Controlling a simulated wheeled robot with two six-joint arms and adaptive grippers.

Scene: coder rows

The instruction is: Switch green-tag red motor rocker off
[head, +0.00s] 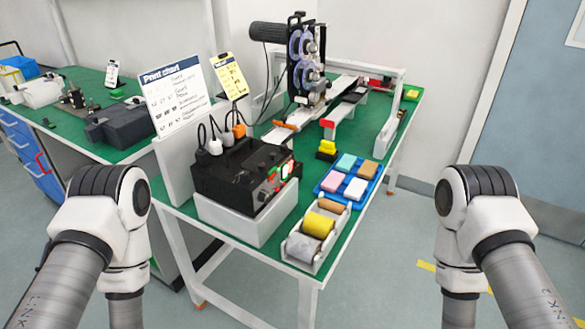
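A black control box (238,176) sits on a white block at the near end of the green-topped table. Its right-hand face carries knobs and a small lit red and green part (288,170), which looks like a rocker switch with a green tag. It is too small to tell which way the rocker is tipped or which machine it serves. My left and right arms show at the lower left and lower right, bent with their links pointing down. Both grippers are out of view, and neither arm touches the box.
Plugs and cables stand on top of the box. A white holder with rolls (318,224) and a blue tray of coloured blocks (350,182) lie right of it. A printed chart (175,95) stands behind. A reel machine (305,60) is farther back. Open floor lies right of the table.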

